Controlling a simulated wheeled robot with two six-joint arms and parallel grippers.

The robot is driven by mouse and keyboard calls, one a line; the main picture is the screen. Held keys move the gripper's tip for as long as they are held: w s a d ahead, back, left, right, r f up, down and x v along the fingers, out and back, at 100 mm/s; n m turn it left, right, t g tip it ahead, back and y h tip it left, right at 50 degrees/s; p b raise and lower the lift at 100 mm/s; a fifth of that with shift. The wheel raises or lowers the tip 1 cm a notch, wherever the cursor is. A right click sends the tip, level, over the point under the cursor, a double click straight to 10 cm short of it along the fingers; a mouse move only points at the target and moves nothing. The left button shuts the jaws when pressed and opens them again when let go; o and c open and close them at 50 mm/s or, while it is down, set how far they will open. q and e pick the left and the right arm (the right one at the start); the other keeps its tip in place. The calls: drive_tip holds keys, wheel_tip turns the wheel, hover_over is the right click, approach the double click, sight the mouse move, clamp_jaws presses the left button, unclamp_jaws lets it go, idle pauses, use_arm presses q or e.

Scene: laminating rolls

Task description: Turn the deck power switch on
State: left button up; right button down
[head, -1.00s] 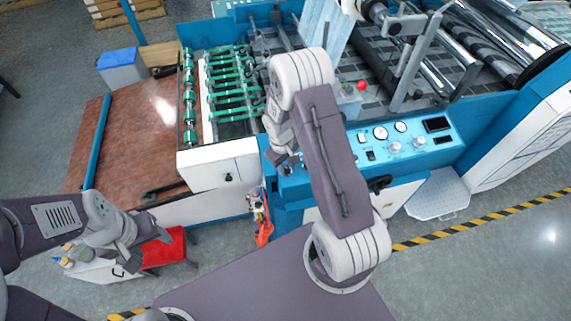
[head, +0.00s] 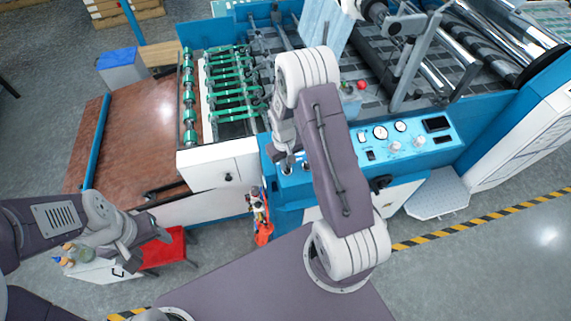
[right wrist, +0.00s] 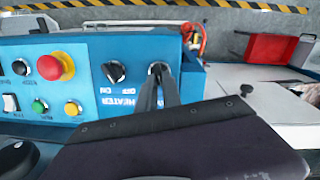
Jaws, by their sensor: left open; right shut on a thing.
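The blue control panel (head: 440,140) runs along the front of the machine. In the right wrist view the panel (right wrist: 85,52) appears upside down. My right gripper (head: 287,163) is at the panel's left end in the head view. In the right wrist view its fingers (right wrist: 158,88) are shut on a small rotary switch (right wrist: 157,68) at the panel's end. The fingers cover most of this switch, so its setting and label cannot be read. A black rotary switch labelled heater (right wrist: 114,72) sits beside it, apart from the fingers. My left gripper (head: 149,252) is open and empty, far from the panel.
A red emergency button (right wrist: 55,66) and smaller buttons sit further along the panel. Green rollers (head: 230,85) lie behind the panel's left end.

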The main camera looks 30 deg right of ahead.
drive_tip(key=m, duration=0.4)
drive_tip(key=shift+s+d+f+y+b, duration=0.2)
drive_tip(key=shift+y+b, duration=0.1)
drive_tip(key=shift+y, duration=0.1)
drive_tip(key=shift+s+d+m+t+y+b, duration=0.1)
drive_tip(key=shift+m+t+y+b, duration=0.1)
drive_tip(key=shift+m, duration=0.9)
drive_tip(key=shift+s+d+m+t+y+b, duration=0.1)
drive_tip(key=shift+m+y+b, duration=0.1)
drive_tip(key=shift+m, duration=0.9)
drive_tip(key=c, duration=1.5)
unclamp_jaws()
drive_tip(key=shift+a, duration=0.1)
drive_tip(key=shift+w, duration=0.15)
